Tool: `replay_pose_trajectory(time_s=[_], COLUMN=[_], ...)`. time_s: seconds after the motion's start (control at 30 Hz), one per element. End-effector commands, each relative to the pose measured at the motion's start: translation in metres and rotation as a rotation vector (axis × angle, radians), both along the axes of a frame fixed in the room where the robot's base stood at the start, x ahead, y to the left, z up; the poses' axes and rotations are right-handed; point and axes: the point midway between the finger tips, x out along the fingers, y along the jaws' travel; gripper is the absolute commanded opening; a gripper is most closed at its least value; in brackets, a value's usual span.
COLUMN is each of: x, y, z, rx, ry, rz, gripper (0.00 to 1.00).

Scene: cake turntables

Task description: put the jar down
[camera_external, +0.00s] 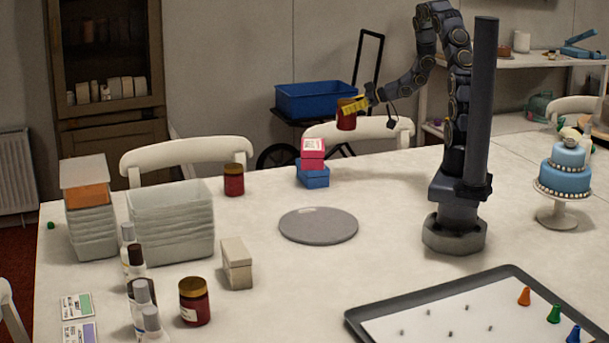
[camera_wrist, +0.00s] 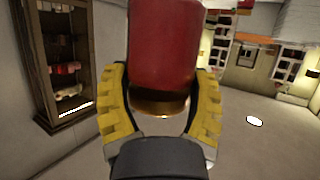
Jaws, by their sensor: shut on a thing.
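My gripper (camera_external: 358,105) has yellow fingers and is shut on a dark red jar (camera_external: 346,114). It holds the jar in the air, well above tabletop height, toward the far side of the table. In the wrist view the red jar (camera_wrist: 165,45) fills the upper middle between the yellow fingers (camera_wrist: 165,105), with a gold part at its lower end. A grey round turntable (camera_external: 318,226) lies bare on the white table (camera_external: 300,290). Two other red jars stand on the table, one farther back (camera_external: 233,183) and one with a gold lid in front (camera_external: 194,303).
A pink box on a blue box (camera_external: 313,176) stands below the held jar. Clear bins (camera_external: 172,225), bottles (camera_external: 135,262) and a beige box (camera_external: 237,265) are at left. A dark-rimmed tray (camera_external: 372,315) is front right; a blue cake (camera_external: 566,178) stands right. Table around the turntable is clear.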

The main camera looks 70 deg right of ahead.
Motion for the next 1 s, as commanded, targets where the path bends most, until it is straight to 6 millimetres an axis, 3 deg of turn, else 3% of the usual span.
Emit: replay_pose_trajectory(time_s=[0.2,0.3,0.43,0.6,0.77,1.0], x=[0.01,-0.002,-0.024,-0.052,-0.075,-0.076], y=[0.11,0.158,0.203,0.239,0.26,0.261], z=[-0.002,-0.007,-0.012,-0.016,-0.018,-0.044], rx=[0.0,0.001,0.004,0.005,0.003,0.01], ry=[0.003,0.004,0.001,-0.002,-0.002,-0.007], rz=[0.468,0.679,0.894,1.086,1.22,1.223], gripper=[0.29,0.29,0.29,0.29,0.29,0.29])
